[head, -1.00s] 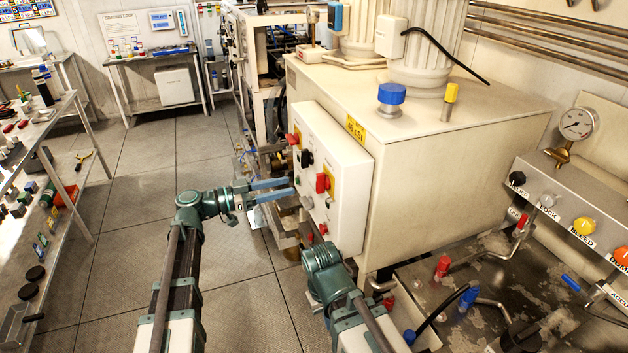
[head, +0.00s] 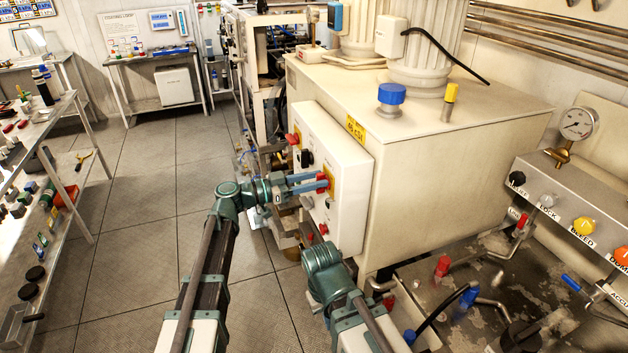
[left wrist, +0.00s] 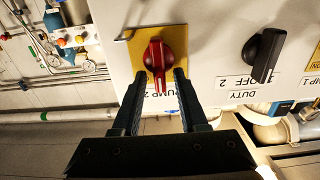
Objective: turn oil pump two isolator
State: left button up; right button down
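The oil pump isolator is a red rotary knob on a yellow plate, on the front of a white control box (head: 350,205). In the left wrist view the red knob (left wrist: 158,58) stands at top centre above a label partly hidden, reading "UMP 2". My left gripper (head: 325,182) is at the knob in the head view. In the left wrist view its two fingers (left wrist: 157,85) are apart, with tips either side of the knob's lower part; I cannot tell whether they touch it. My right arm shows at the bottom centre of the head view; its fingers are hidden.
A black selector (left wrist: 265,55) labelled "DUTY" is right of the red knob in the left wrist view. Another red knob (head: 293,139) is further along the box. A cream tank (head: 450,150) stands behind the box. The floor (head: 130,210) at left is clear.

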pick_arm(q)
grip_shut()
jog(key=n, duration=0.4)
jog(key=shift+w+a+f+n, duration=0.1)
jog(key=shift+w+a+n, duration=0.05)
jog(key=shift+w+n, duration=0.2)
jog(key=n, duration=0.4)
jog(key=shift+w+f+n+b, duration=0.25)
jog(key=shift+w+b, duration=0.05)
jog(key=shift+w+a+f+n+b, duration=0.1)
jog(key=shift+f+n+b, duration=0.1)
jog(key=shift+n, duration=1.25)
jog(key=shift+w+f+n+b, duration=0.1)
jog(key=shift+f+n+b, duration=0.1)
jog(key=shift+n, duration=1.2)
jog(key=shift+a+f+n+b, duration=0.1)
jog(key=shift+f+n+b, duration=0.1)
jog(key=shift+n, duration=1.25)
